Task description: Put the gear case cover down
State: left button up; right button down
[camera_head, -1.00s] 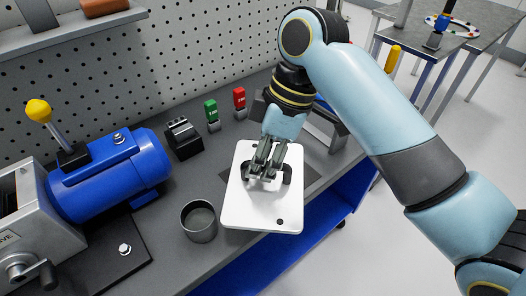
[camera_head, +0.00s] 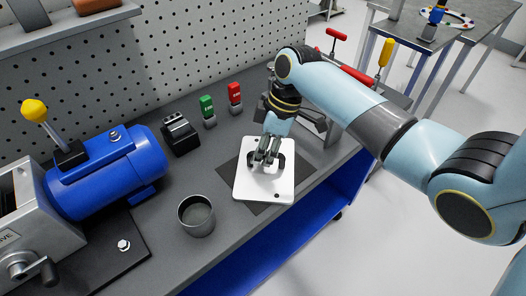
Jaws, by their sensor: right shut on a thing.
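The gear case cover is a flat white plate (camera_head: 262,187) with a dark handle on top and a small dark hole near its front right corner. It is at or just above a dark mat (camera_head: 228,173) on the grey bench; I cannot tell whether it touches. My right gripper (camera_head: 268,161) reaches down from above and is shut on the cover's handle. The fingers hide part of the handle. My left gripper is not in view.
A dark open cup (camera_head: 196,215) stands left of the cover. A blue motor (camera_head: 108,172) is farther left. Green (camera_head: 208,110) and red (camera_head: 235,97) handled items and a black block (camera_head: 180,135) stand behind. The bench's front edge is close to the cover.

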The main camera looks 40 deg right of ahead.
aim_at(277, 161)
jog(key=c, duration=1.4)
grip_release()
jog(key=shift+r, duration=0.1)
jog(key=v, duration=1.2)
jog(key=shift+s+b, duration=0.1)
jog(key=shift+b, duration=0.3)
